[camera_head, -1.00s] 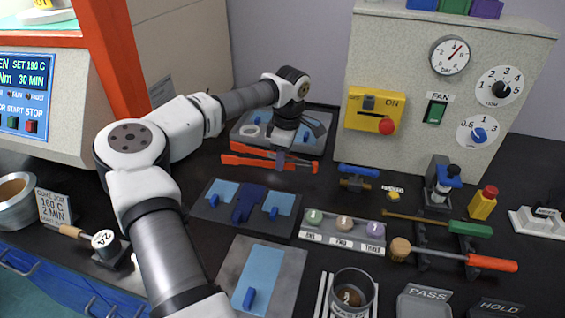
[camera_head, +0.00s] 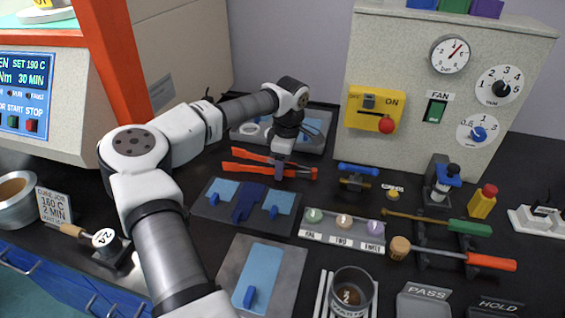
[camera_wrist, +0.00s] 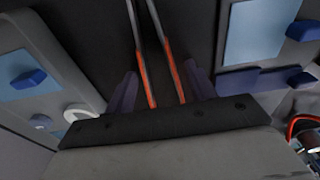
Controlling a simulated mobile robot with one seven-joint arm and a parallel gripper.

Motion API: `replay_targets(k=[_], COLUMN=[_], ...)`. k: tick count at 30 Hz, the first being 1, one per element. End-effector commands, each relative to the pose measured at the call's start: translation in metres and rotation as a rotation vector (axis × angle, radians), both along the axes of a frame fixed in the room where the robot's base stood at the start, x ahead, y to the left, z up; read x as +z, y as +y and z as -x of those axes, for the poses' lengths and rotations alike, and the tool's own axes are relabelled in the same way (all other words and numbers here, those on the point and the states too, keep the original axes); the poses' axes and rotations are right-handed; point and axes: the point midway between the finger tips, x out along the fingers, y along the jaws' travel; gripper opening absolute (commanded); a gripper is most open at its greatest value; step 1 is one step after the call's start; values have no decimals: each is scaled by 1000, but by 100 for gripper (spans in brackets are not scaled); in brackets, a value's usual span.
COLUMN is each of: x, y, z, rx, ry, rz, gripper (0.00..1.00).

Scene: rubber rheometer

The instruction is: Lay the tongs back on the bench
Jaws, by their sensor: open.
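The tongs (camera_head: 248,168) have two orange-red arms and lie on the dark bench (camera_head: 225,140), between the back tray and the front sample board. In the wrist view the tongs (camera_wrist: 173,75) show as two orange grips leading to grey metal arms, spread slightly apart. My gripper (camera_head: 280,170) is low over the tongs near their right end. In the wrist view my gripper (camera_wrist: 160,90) has its two dark fingers apart, one on each side of the orange grips, with a gap to each. It is open and not closed on them.
A grey tray (camera_head: 318,147) with blue pieces stands behind the tongs. A dark board (camera_head: 222,216) with blue sheets lies in front. A blue-handled valve (camera_head: 357,178) stands to the right, near a rack of labelled pots (camera_head: 343,236).

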Motion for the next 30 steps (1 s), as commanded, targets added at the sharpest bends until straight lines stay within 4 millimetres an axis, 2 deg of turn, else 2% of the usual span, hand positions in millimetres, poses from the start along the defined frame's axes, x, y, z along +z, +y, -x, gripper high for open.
replay_targets(k=[5,12,18,24,30], x=[22,74,107,120,121], y=[-2,-7,-10,-11,-11], z=[0,1,2,3,3], rx=[0,1,1,0,0], ry=[-4,-4,-2,0,0], rz=[-1,-1,0,-1,0], gripper=[55,55,55,55,55])
